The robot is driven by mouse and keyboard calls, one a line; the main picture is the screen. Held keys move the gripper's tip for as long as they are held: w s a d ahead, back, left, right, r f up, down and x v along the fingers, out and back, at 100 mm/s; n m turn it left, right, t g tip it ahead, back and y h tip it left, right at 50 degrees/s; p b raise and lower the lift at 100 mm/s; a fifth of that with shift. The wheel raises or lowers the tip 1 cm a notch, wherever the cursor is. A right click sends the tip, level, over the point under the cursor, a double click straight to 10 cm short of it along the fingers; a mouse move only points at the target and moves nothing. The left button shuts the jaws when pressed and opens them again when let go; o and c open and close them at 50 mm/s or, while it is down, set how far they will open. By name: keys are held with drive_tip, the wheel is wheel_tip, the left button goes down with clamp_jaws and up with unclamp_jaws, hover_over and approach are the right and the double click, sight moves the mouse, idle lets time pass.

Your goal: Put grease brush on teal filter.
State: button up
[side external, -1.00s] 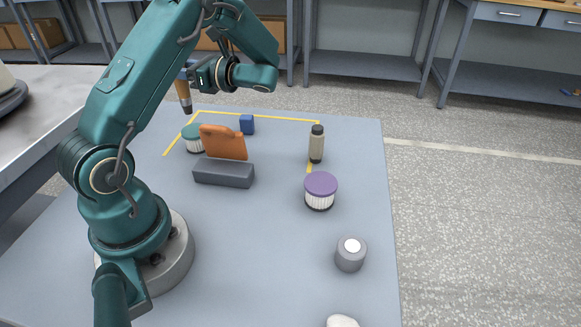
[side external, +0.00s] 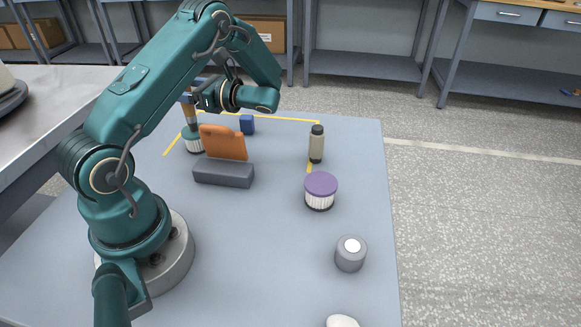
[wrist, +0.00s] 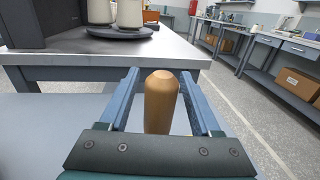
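The grease brush (side external: 190,114) stands upright with its wooden handle up. Its lower end meets the top of the teal filter (side external: 194,144), which has a pleated white side and sits at the far left of the mat. My gripper (side external: 185,95) is at the upper part of the handle. In the wrist view the handle (wrist: 161,102) stands between my two blue fingers, with a narrow gap showing on each side, so the gripper looks open around it. The brush's lower end is small in the side view, and the wrist view hides it.
An orange upright piece (side external: 223,143) and a grey block (side external: 223,173) stand just right of the filter. A blue block (side external: 247,124), a bottle (side external: 316,145), a purple-topped filter (side external: 320,190) and a grey cylinder (side external: 350,254) are farther right. The mat's middle is clear.

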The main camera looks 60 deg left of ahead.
drive_tip(key=v, duration=0.7)
drive_tip(key=shift+d, duration=0.25)
drive_tip(key=shift+o, duration=0.3)
drive_tip(key=shift+w+r, duration=0.1)
drive_tip(key=shift+r, duration=0.05)
